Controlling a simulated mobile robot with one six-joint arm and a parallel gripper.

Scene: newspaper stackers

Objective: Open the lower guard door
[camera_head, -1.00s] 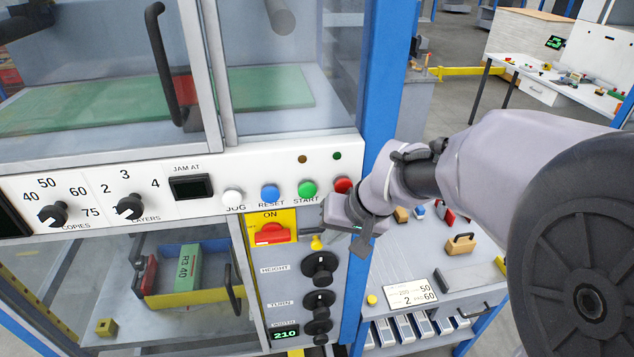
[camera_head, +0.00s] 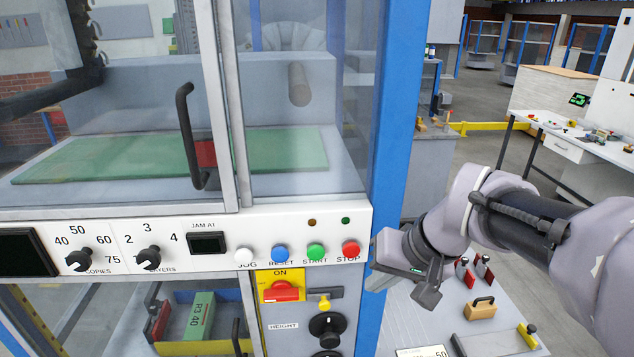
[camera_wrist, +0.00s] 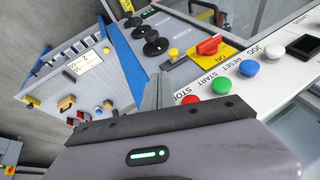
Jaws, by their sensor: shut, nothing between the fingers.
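The lower guard door is a clear panel in a grey frame (camera_head: 255,325) under the white control panel, cut off by the bottom of the head view. It looks closed. Its black handle (camera_head: 236,338) is near its right edge. Beside it, a red rotary switch (camera_head: 283,291) on a yellow plate reads ON; it also shows in the wrist view (camera_wrist: 209,45). A small yellow-headed part (camera_head: 324,303) is to its right. My gripper (camera_head: 426,297) is shut and empty, right of the blue post, apart from the door and handle.
A blue post (camera_head: 397,120) stands between my gripper and the door. The upper guard door has a black handle (camera_head: 190,135). A red STOP button (camera_head: 351,249) and black knobs (camera_head: 327,325) project nearby. A grey side table (camera_head: 440,325) with small items lies below my gripper.

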